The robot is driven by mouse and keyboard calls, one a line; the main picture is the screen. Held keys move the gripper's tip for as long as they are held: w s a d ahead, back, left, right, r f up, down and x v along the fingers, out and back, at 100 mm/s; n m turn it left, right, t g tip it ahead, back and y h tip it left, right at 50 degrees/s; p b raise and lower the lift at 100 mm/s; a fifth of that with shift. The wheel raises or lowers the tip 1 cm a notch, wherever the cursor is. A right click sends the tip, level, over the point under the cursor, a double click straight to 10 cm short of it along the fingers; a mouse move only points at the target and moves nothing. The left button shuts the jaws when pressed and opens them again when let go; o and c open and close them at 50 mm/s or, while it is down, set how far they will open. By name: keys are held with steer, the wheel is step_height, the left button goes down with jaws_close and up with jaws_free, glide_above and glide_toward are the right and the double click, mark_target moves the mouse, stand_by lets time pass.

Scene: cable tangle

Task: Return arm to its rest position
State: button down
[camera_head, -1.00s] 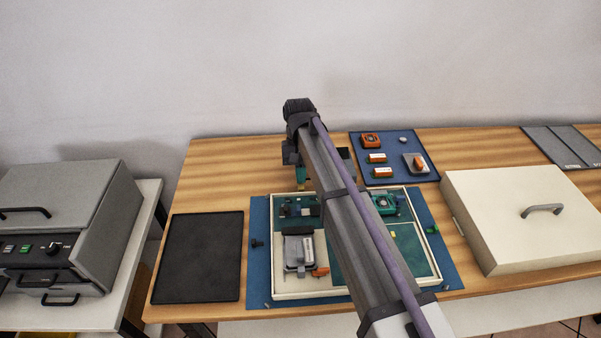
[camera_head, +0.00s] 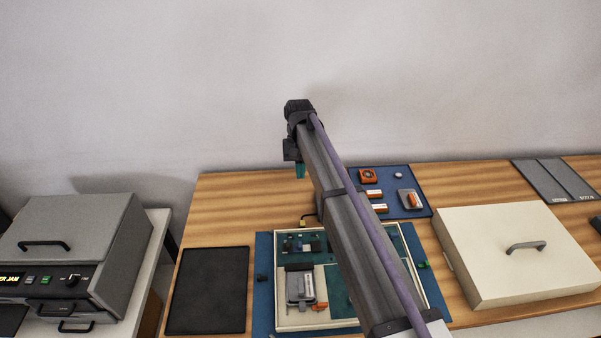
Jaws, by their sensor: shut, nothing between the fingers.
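My arm reaches from the lower right up to the middle of the view, across the workbench. My gripper (camera_head: 299,171) shows as a small green-tipped part under the dark wrist, above the back of the bench. It is shut and I see nothing held in it. It hangs behind the cream-rimmed tray (camera_head: 277,290), which holds green circuit boards and a grey part. My arm hides the middle and right part of this tray.
A blue mat (camera_head: 412,181) with orange parts lies at the back right. A cream lidded box (camera_head: 490,240) stands on the right. A black mat (camera_head: 207,290) lies left of the tray. A grey machine (camera_head: 80,245) stands at the far left. The air above the bench is clear.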

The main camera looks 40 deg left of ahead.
steer(key=s+d+m+t+y, duration=0.1)
steer(key=s+d+m, duration=0.3)
steer(key=d, duration=2.6)
steer(key=s+d+f+m+t+y, duration=0.1)
steer(key=s+d+m, duration=0.3)
steer(key=d, duration=2.6)
steer(key=shift+s+d+f+t+y, duration=0.15)
steer(key=shift+s+d+t+y, duration=0.2)
steer(key=shift+t, duration=0.35)
